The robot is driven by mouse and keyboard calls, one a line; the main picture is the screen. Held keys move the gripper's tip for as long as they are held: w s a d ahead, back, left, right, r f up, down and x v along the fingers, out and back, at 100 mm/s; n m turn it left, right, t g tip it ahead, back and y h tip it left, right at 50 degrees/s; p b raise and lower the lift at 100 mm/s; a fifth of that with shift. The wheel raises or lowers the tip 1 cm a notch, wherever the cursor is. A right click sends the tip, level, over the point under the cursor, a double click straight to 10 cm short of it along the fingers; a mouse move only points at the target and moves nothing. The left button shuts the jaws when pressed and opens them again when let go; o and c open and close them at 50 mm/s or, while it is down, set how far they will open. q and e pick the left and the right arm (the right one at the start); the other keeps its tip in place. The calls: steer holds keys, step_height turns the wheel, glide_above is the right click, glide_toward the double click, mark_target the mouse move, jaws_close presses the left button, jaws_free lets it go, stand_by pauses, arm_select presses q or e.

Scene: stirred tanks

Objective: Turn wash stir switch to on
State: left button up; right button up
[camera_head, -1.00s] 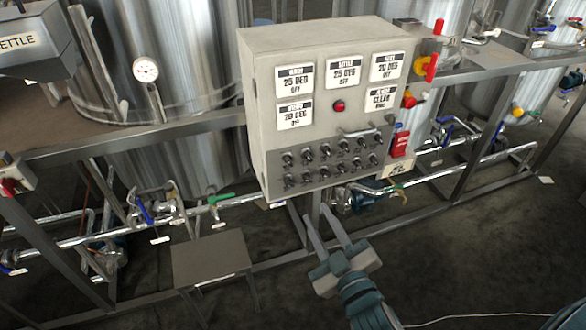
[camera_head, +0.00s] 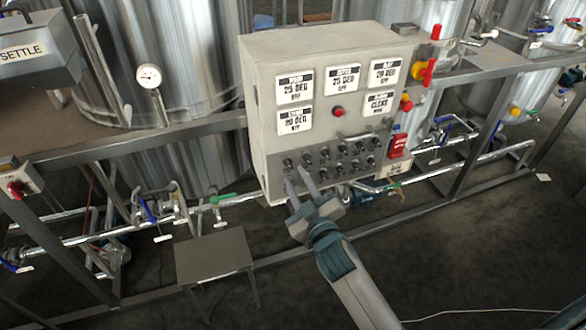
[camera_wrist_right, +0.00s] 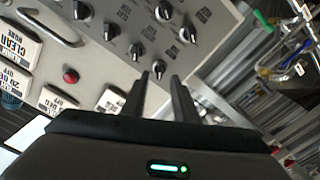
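The control panel (camera_head: 265,150) is a light grey box with two rows of black rotary switches (camera_head: 324,153) on its lower front. The switch labels are too small to read, so I cannot tell which is the wash stir switch. My right gripper (camera_head: 296,174) is at the left end of the switch rows, its fingers parted and pointing at the panel. In the right wrist view a black switch (camera_wrist_right: 158,68) shows between and just beyond the fingertips (camera_wrist_right: 160,76). Contact cannot be told. The fingers partly hide the lower-left switches in the head view. My left gripper is not in view.
A metal handle (camera_head: 354,134) sticks out above the switches, and a red button (camera_head: 337,112) is higher up. A small metal table (camera_head: 212,258) stands below left. Pipes and frame rails run behind.

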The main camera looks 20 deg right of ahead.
mark_target(290, 167)
steer(key=shift+w, duration=1.6)
steer(key=shift+c, duration=0.7)
jaws_close()
